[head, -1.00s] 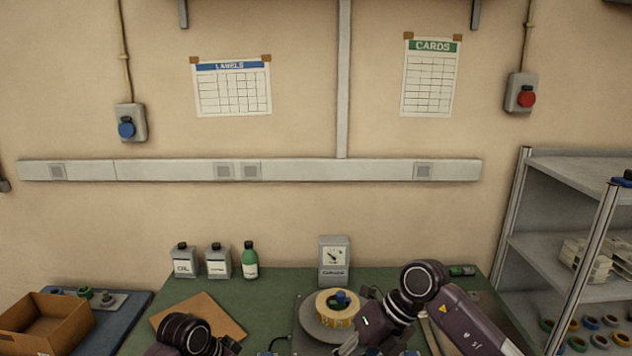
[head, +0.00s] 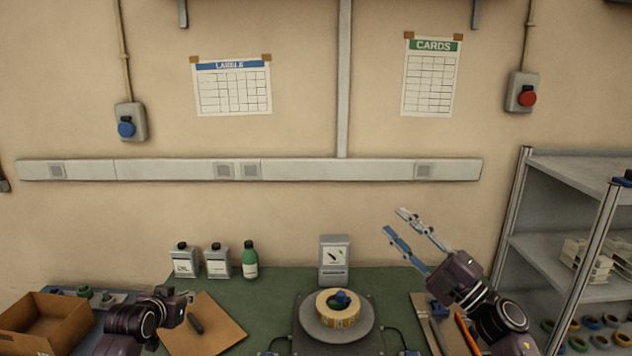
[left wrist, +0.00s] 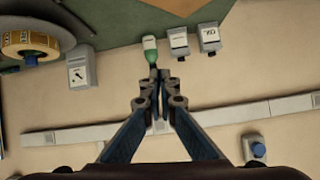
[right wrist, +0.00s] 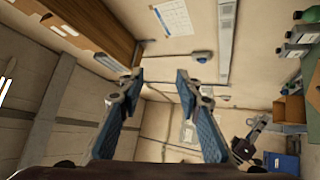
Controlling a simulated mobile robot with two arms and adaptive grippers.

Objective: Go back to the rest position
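My left gripper (head: 188,304) is at the lower left of the head view, over the bench near the brown board. In the left wrist view its fingertips (left wrist: 160,74) meet with nothing seen between them. My right gripper (head: 398,222) is raised at the right of the head view, pointing up and left in front of the wall. In the right wrist view its fingers (right wrist: 158,80) are wide apart and empty. A yellow tape reel (head: 338,318) with a blue centre sits on the round grey plate (head: 309,318) on the bench, apart from both grippers.
A dial gauge (head: 334,262) stands behind the reel. Two grey cans (head: 185,262) and a green bottle (head: 250,262) stand at the bench's back. A cardboard box (head: 45,325) is at left. A metal shelf (head: 575,170) rises at right, near my right arm.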

